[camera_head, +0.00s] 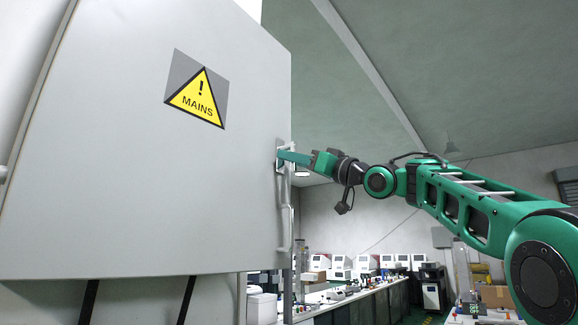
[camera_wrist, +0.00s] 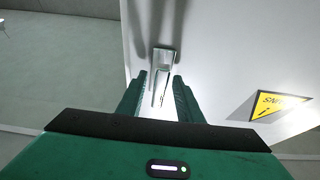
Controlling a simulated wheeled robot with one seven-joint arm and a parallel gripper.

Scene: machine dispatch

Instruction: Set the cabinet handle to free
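The grey cabinet (camera_head: 120,200) fills the left of the head view, its door seen shut, with a yellow MAINS warning sign (camera_head: 198,97). Its handle (camera_head: 286,220) is at the door's right edge, a pale part hanging downward below a small plate. My gripper (camera_head: 283,156) is at the upper end of the handle, beside the door edge. In the wrist view my gripper (camera_wrist: 160,80) has its two green fingers apart. The grey handle part (camera_wrist: 165,58) shows in the gap, just beyond the fingertips. I cannot tell whether the fingers touch it.
The MAINS sign (camera_wrist: 275,105) also shows at the right in the wrist view. A long bench (camera_head: 350,300) with several devices stands in the room behind. The air right of the cabinet is open except for my arm.

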